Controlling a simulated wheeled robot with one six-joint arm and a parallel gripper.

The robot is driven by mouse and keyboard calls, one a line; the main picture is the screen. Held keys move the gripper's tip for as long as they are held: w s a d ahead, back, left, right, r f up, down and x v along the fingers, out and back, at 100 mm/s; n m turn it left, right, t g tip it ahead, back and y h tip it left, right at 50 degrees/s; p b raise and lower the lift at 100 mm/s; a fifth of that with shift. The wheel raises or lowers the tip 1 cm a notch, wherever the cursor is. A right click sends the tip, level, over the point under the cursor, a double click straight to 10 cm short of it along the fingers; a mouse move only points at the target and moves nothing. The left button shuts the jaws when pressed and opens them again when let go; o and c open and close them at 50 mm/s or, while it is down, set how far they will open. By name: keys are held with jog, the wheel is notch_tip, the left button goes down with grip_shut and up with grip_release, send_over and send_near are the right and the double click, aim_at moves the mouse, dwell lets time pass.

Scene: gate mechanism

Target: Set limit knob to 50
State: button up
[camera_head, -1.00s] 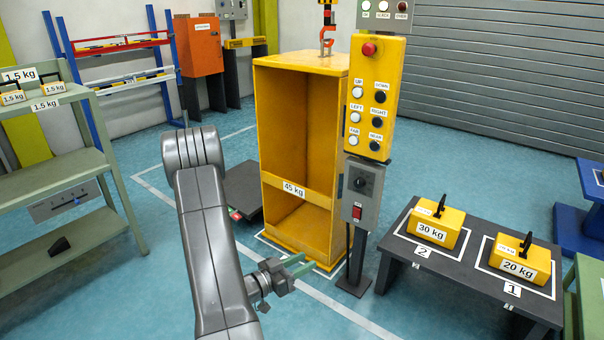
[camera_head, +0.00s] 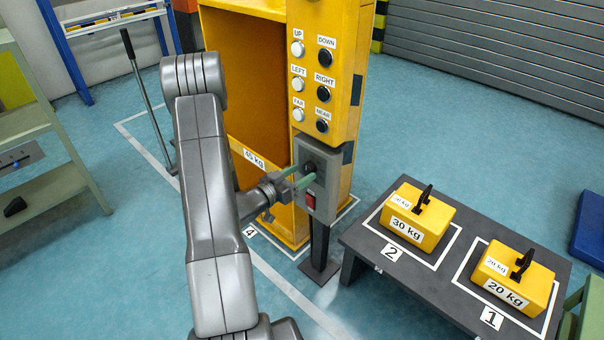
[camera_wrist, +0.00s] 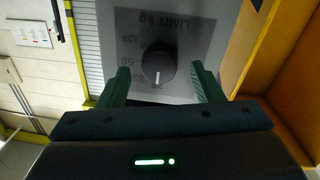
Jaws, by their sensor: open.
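The limit knob (camera_head: 309,167) is a round black dial on the grey control box (camera_head: 324,190) below the yellow button panel. In the wrist view the knob (camera_wrist: 157,66) sits near the middle, with its white pointer line towards the bottom of the picture. My gripper (camera_head: 301,176) is open at the box face. Its green fingers are on either side of the knob, with visible gaps in the wrist view. Whether the tips reach around the knob is unclear.
A red switch (camera_head: 310,200) is just below the knob. Button panel (camera_head: 325,75) hangs above. The yellow 45 kg frame (camera_head: 220,100) stands behind my arm. To the right, a dark table (camera_head: 375,262) holds 30 kg (camera_head: 416,222) and 20 kg (camera_head: 512,282) weights.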

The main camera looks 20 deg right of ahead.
jog(key=shift+w+d, duration=0.25)
jog(key=shift+d, duration=0.4)
jog(key=c, duration=1)
